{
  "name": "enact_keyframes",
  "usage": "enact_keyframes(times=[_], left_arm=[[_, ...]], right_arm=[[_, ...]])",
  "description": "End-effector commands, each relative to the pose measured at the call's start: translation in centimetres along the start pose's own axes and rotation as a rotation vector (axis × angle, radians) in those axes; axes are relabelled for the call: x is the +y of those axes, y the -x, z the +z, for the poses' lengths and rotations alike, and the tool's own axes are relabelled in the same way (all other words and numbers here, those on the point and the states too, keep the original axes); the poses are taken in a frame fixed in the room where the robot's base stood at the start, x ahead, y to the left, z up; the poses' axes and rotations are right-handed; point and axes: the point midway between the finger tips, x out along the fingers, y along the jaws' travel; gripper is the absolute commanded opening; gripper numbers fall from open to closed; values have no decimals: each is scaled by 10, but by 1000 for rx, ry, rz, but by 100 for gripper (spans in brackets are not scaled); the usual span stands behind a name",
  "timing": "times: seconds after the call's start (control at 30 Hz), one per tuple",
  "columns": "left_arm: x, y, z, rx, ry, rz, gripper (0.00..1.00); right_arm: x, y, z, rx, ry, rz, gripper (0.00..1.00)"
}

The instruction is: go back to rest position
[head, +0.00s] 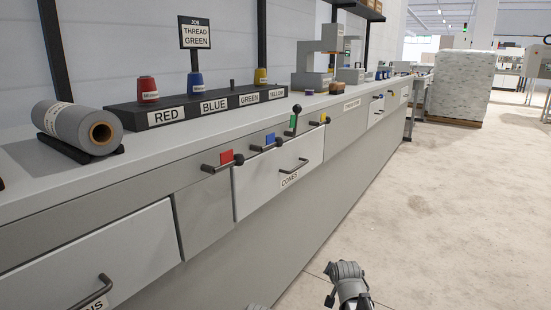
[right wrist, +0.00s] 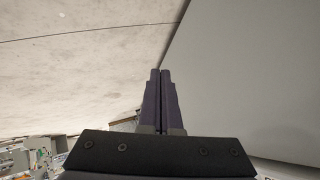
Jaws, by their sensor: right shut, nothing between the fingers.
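My right gripper (right wrist: 160,75) is shut and empty in the right wrist view. Its two dark fingers lie together, with pale floor to the left and a flat grey surface to the right. In the head view, a grey part of my right arm (head: 347,284) shows low at the bottom, over the floor beside the counter. A small tip of grey shows at the bottom edge left of it. My left gripper is not in view.
A long counter (head: 262,112) runs along the left, with drawers and coloured levers. The green lever (head: 294,121) stands upright; the red lever (head: 224,160) points outward. A thread rack (head: 183,112) and grey roll (head: 80,125) sit on top.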

Motion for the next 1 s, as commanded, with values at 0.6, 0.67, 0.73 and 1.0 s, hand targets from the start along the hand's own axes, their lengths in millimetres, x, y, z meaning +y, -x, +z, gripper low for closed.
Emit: enact_keyframes(times=[0.6, 0.67, 0.73, 1.0], left_arm=[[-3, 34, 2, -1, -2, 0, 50], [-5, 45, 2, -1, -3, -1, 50], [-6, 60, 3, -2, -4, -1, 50], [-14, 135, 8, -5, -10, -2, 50]], right_arm=[[76, 153, 180, -749, 609, 146, 0], [66, 164, 179, -757, 635, 145, 0], [53, 179, 178, -768, 668, 145, 0], [-3, 253, 171, -815, 833, 143, 0]])
